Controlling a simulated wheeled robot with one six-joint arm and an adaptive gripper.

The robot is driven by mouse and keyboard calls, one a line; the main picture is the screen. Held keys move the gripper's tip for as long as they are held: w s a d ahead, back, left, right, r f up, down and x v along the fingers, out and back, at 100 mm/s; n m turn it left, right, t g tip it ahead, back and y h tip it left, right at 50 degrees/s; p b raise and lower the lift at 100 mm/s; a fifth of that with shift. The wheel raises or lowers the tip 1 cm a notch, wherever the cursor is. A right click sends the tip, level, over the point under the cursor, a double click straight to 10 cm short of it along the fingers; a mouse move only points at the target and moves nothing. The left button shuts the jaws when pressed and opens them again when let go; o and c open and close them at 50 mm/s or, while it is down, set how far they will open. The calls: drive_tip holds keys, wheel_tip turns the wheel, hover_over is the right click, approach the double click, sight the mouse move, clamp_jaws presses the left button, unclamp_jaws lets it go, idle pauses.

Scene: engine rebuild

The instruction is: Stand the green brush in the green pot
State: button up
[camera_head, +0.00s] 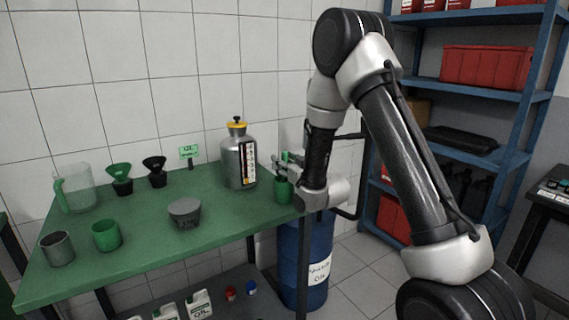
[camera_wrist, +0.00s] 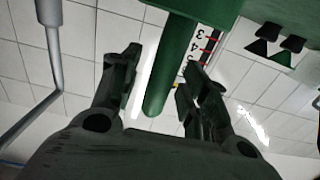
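A green cup-shaped pot (camera_head: 283,190) stands at the right end of the green table, just below my gripper (camera_head: 284,164). In the wrist view a green rod (camera_wrist: 170,68), which looks like the brush's handle, runs between the fingers of my gripper (camera_wrist: 160,72). The fingers are spread, with a gap to the rod on the left; the right finger is close to it, contact unclear. The brush's lower end is hidden. In the head view a bit of green (camera_head: 291,155) shows behind my gripper. Another green pot (camera_head: 106,236) stands at the table's front left and looks empty.
A metal canister with a yellow cap (camera_head: 238,158) stands just left of my gripper. A grey tub (camera_head: 185,213), a grey cup (camera_head: 58,247), two funnels (camera_head: 120,178) and a clear jug (camera_head: 76,189) are on the table. A blue drum (camera_head: 304,262) stands below the table's right end.

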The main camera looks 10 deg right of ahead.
drive_tip(key=v, duration=0.7)
drive_tip(key=shift+s, duration=0.25)
idle(0.5)
drive_tip(key=shift+d+r, duration=0.1)
drive_tip(key=s+d+r+m+g+h, duration=0.2)
drive_tip(key=s+d+r+g+h, duration=0.4)
drive_tip(key=s+d+r, duration=0.4)
drive_tip(key=s+d+r+m+g, duration=0.1)
drive_tip(key=s+g, duration=0.5)
drive_tip(key=s, duration=2)
drive_tip(key=shift+s+d+m+g, duration=0.15)
drive_tip(key=shift+d+m+g, duration=0.2)
drive_tip(key=shift+d, duration=0.35)
